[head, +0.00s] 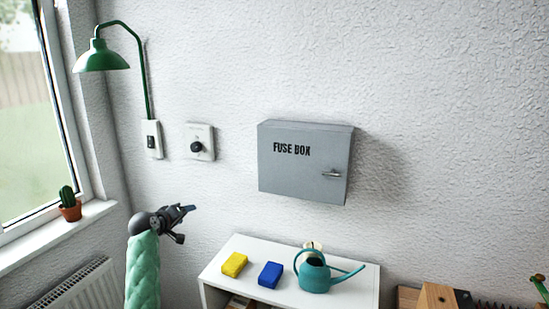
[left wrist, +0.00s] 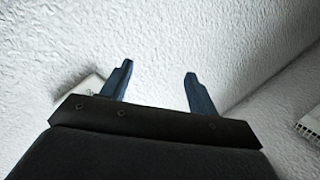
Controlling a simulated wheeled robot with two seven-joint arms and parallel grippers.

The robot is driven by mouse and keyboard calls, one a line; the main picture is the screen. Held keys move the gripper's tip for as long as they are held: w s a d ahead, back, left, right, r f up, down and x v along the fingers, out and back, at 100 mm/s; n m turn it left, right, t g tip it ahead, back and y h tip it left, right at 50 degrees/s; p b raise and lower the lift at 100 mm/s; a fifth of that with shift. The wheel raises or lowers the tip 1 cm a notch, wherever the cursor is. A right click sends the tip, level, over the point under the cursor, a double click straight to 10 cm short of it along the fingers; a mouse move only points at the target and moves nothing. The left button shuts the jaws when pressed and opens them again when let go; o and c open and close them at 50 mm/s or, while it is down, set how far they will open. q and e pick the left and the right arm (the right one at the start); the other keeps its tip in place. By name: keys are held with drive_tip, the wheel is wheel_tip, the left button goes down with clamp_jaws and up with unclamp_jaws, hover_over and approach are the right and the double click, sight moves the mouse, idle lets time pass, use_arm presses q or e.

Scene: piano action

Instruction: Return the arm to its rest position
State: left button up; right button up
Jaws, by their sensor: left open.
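My left arm comes up at the lower left of the head view in a mint-green sleeve. My left gripper (head: 188,222) is raised in front of the white wall, left of the shelf and below the switches. In the left wrist view its two blue fingers (left wrist: 159,82) are spread apart with nothing between them, and the textured wall is beyond them. My right gripper is not in either view.
A white shelf (head: 240,246) holds a yellow block (head: 234,264), a blue block (head: 270,274) and a teal watering can (head: 315,277). A closed grey fuse box (head: 300,165), a dial (head: 198,147) and a green lamp (head: 101,58) are on the wall. A cactus (head: 68,198) stands on the windowsill above a radiator (head: 84,287).

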use_arm(q)
drive_tip(key=s+d+f+m+g+y, duration=0.1)
drive_tip(key=s+d+f+m+g, duration=0.15)
drive_tip(key=s+f, duration=0.95)
drive_tip(key=s+d+f+m+g+y, duration=0.1)
drive_tip(key=s+d+f+m+g, duration=0.15)
drive_tip(key=s+f, duration=1)
drive_tip(key=s+d+f+m+g+y, duration=0.1)
drive_tip(key=s+d+m+g, duration=0.15)
drive_tip(key=s, duration=1.55)
drive_tip(key=s+d+f+m+g+y, duration=0.1)
drive_tip(key=s+d+g, duration=0.15)
drive_tip(key=s, duration=1.45)
wheel_tip(320, 180, down, 28)
drive_tip(key=w+d, duration=0.1)
drive_tip(key=d, duration=0.2)
drive_tip(key=s+f, duration=0.3)
drive_tip(key=f, duration=0.7)
drive_tip(key=s+f+g+b, duration=0.1)
drive_tip(key=s+f, duration=0.3)
drive_tip(key=f, duration=0.7)
drive_tip(key=shift+s+a+f, duration=0.15)
drive_tip(key=shift+s+f, duration=0.1)
drive_tip(key=shift+s, duration=0.05)
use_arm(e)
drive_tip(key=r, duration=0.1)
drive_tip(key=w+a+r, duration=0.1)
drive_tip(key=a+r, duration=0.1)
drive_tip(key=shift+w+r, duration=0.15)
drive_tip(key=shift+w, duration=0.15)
